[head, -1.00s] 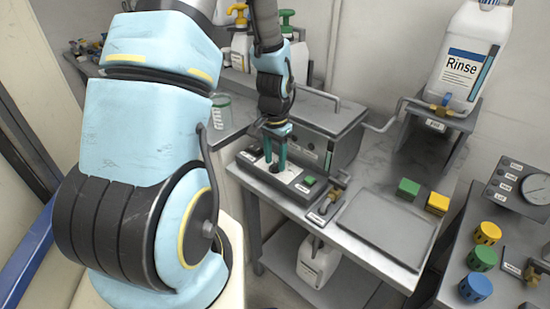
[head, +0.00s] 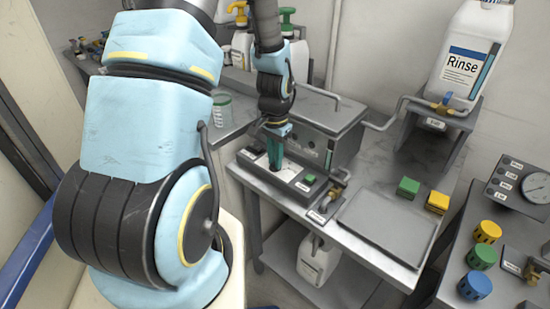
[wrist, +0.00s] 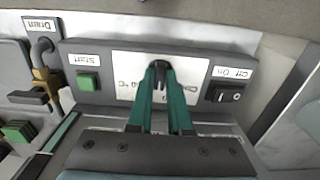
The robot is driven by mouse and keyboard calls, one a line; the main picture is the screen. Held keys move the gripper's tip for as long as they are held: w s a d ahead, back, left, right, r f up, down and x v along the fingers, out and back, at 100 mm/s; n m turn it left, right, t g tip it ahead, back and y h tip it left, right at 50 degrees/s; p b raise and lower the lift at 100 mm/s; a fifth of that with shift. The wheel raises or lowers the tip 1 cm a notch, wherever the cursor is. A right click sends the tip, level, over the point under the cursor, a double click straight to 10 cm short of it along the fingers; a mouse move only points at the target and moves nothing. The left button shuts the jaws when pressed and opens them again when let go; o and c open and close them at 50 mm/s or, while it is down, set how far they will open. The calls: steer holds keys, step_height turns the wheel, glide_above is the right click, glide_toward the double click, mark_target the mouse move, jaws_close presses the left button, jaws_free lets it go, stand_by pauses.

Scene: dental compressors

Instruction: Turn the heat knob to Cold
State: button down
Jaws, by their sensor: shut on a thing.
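My gripper (head: 276,162) points down at the control panel on the front of the grey bath unit. Its two green fingers (wrist: 161,80) are closed around the dark heat knob (wrist: 159,70), which shows between the fingertips in the wrist view. The knob is mostly hidden by the fingers. The white dial plate (wrist: 130,68) lies around it, with partly covered marks that I cannot read, so the knob's setting cannot be told. A green Start button (wrist: 88,82) and a black Off/On switch (wrist: 228,95) flank the plate.
A lidded grey tank (head: 318,112) stands just behind the panel. A brass drain valve (head: 337,189) is at its right. A flat tray (head: 385,228) and green (head: 408,187) and yellow (head: 438,201) blocks lie further right. A Rinse bottle (head: 474,55) stands on a raised shelf.

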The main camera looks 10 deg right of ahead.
stand_by(0.4)
steer(key=n+b, duration=0.1)
steer(key=n, duration=1.1)
steer(key=shift+d, duration=0.1)
stand_by(0.5)
steer(key=c, duration=0.8)
jaws_free()
steer(key=shift+c, duration=0.2)
step_height(320, 180, up, 11)
steer(key=b, duration=0.1)
steer(key=shift+b, duration=0.3)
steer(key=shift+f, duration=0.1)
